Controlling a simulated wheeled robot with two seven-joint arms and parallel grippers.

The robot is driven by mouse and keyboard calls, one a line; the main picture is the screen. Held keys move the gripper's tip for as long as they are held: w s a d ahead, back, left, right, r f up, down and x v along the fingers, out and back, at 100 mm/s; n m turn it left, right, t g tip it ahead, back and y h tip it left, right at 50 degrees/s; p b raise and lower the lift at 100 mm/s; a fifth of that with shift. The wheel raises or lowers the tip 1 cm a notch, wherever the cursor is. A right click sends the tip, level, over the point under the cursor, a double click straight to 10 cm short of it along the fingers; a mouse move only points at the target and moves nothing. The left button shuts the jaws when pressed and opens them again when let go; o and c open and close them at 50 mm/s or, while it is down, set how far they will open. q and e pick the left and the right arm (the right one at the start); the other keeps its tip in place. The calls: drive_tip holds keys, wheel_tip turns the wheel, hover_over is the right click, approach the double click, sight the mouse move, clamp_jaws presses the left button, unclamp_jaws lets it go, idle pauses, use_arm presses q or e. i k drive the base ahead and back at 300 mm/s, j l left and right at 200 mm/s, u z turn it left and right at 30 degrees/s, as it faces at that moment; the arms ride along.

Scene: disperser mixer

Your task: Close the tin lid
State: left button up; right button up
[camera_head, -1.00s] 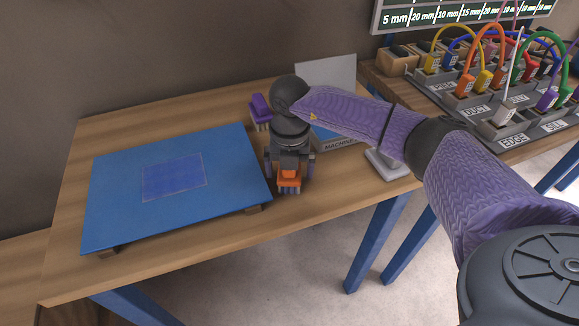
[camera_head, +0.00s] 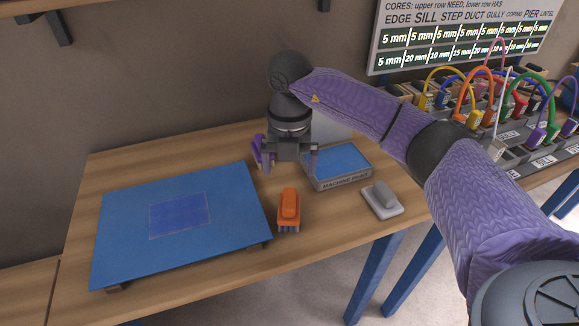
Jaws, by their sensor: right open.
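The tin (camera_head: 343,182), a grey box with lettering on its front and a blue inside, stands on the table right of centre. Its lid (camera_head: 331,126) is raised at the back, partly hidden by my right arm. My right gripper (camera_head: 288,167) is open and empty, pointing down just left of the tin, with its fingers spread. It is above and behind an orange-handled brush (camera_head: 290,204). My left gripper is not in view.
A purple block-like item (camera_head: 257,150) is partly behind my gripper's left finger. A grey-handled pad (camera_head: 382,199) lies right of the tin. A blue board (camera_head: 125,225) fills the table's left side. A rack of coloured cables (camera_head: 500,120) stands at right.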

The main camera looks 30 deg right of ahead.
sight(324, 130)
drive_tip(key=z, duration=1.45)
